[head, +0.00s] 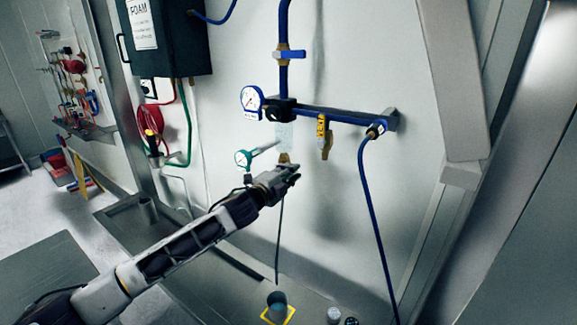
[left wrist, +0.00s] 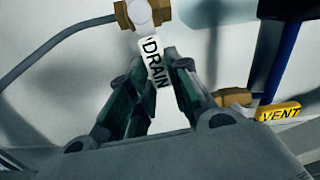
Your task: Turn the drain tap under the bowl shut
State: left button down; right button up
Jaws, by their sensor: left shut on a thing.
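My left gripper (head: 290,172) is just below the clear bowl (head: 284,136) on the wall pipework. In the left wrist view, the gripper (left wrist: 168,55) is shut on the white tap handle marked DRAIN (left wrist: 154,62), which lies between its two fingers. The handle runs from a brass tap body (left wrist: 158,12) toward the gripper, slightly slanted. In the head view the brass drain fitting (head: 284,158) shows above the fingers, while the gripper hides the handle. My right gripper is in neither view.
A yellow VENT handle (left wrist: 280,112) is close at the right, also seen in the head view (head: 323,127). Gauges (head: 251,99) and blue pipes (head: 340,116) surround the bowl. A thin drain tube (head: 279,240) hangs down to a cup (head: 277,302). A blue hose (head: 371,210) hangs at the right.

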pick_arm(q)
jog(key=shift+f+m, duration=0.5)
jog(key=shift+m, duration=0.3)
jog(key=c, duration=1.3)
grip_release()
jog(key=shift+v, duration=6)
jog(key=shift+d, duration=0.1)
